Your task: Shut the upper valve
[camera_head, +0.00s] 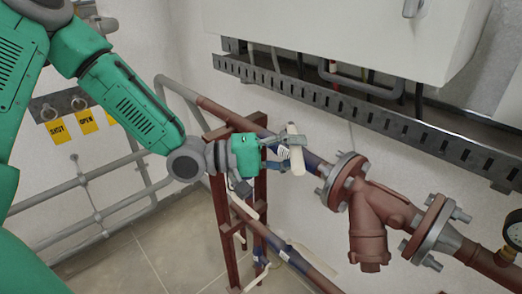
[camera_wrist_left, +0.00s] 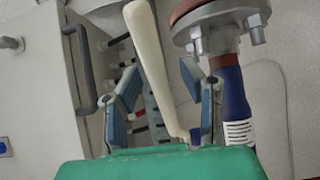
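The upper valve has a dark blue body (camera_head: 312,161) on the upper sloping pipe and a cream handle (camera_head: 297,158). In the left wrist view the handle (camera_wrist_left: 150,55) runs from the top edge down between the finger pads, and the blue body with a white label (camera_wrist_left: 234,95) is to the right, outside the fingers. My left gripper (camera_head: 284,152) is at the handle in the head view. It is open (camera_wrist_left: 158,85), with visible gaps on both sides of the handle. The handle's lower end is partly hidden by my green gripper housing. My right gripper is not in view.
A lower pipe carries another blue valve (camera_head: 260,256) with a cream handle. A dark red stand (camera_head: 222,215) is below my left gripper. A flanged red fitting (camera_head: 378,215) is to the right. A white cabinet (camera_head: 340,30) and perforated rail (camera_head: 360,108) are above.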

